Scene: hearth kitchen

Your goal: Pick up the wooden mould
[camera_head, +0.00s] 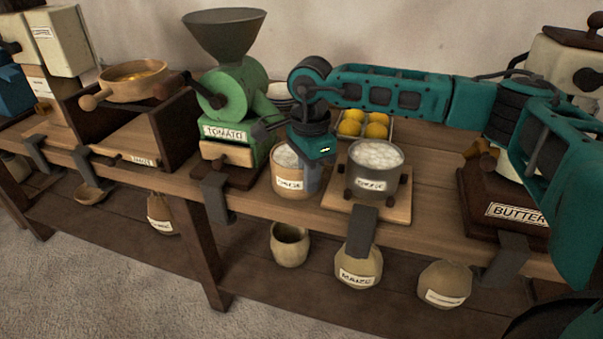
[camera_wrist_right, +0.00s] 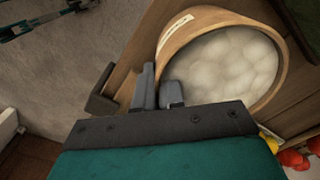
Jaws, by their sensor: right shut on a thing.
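The wooden mould (camera_head: 287,183) is a round, light wooden tub with a white label, filled with white lumps. It stands upright at the bench's front, between the green grinder and a dark pot. My right gripper (camera_head: 312,180) points down at its right side, shut on its wall. In the right wrist view the mould's rim (camera_wrist_right: 205,17) and white lumps fill the upper right, and the gripper's grey fingers (camera_wrist_right: 159,92) are at its near wall. The exact contact is partly hidden. My left gripper is not in view.
A dark pot (camera_head: 371,182) of white lumps stands on a wooden board (camera_head: 397,208) close on the right. The green grinder (camera_head: 238,95) is close on the left. A tray of yellow balls (camera_head: 363,124) lies behind. Dark brackets line the bench edge (camera_head: 262,207).

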